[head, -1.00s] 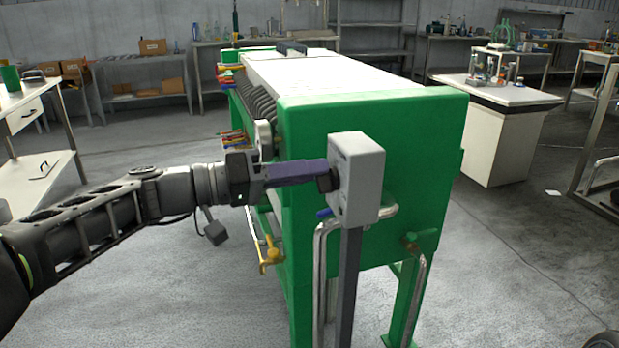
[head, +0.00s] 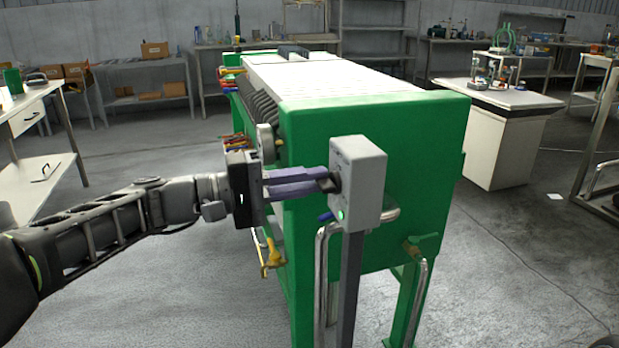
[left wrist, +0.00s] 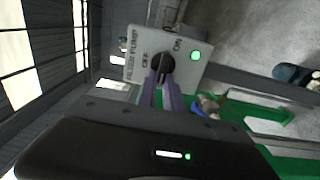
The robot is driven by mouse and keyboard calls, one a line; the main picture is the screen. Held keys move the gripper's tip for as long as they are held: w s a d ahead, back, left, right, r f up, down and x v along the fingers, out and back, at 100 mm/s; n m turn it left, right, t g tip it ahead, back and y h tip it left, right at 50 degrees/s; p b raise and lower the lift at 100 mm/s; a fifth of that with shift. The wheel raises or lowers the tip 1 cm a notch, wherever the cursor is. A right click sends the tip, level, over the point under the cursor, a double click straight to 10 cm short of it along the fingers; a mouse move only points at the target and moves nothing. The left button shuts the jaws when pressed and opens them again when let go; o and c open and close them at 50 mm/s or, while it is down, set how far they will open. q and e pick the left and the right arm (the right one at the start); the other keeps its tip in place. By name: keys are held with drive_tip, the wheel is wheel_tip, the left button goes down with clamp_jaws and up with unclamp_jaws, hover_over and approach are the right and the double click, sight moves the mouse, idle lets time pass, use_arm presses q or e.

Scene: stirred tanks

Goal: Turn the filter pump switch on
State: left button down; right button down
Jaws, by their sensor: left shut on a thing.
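The filter pump switch box (head: 362,180) is a grey box on a dark post in front of the green filter press (head: 420,150). Its black knob (head: 332,182) faces my left gripper (head: 326,182). The left gripper's purple fingers are shut on the knob. In the left wrist view the box face (left wrist: 185,55) reads FILTER PUMP, OFF and ON, and the knob (left wrist: 162,64) sits between the fingertips. A green light (left wrist: 195,55) glows beside ON; it also shows low on the box in the head view (head: 341,215). My right gripper is not in view.
Bent metal pipes (head: 322,270) and a yellow-handled valve (head: 270,255) are close below the box and arm. A white bench (head: 45,115) stands at left and a white cabinet (head: 500,135) at right. The floor between is clear.

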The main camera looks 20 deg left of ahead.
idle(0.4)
use_arm(q)
drive_tip(key=c, duration=1.5)
unclamp_jaws()
drive_tip(key=shift+a, duration=0.1)
drive_tip(key=v, duration=0.7)
drive_tip(key=shift+s+a, duration=0.25)
drive_tip(key=shift+a, duration=0.05)
drive_tip(key=shift+f, duration=0.1)
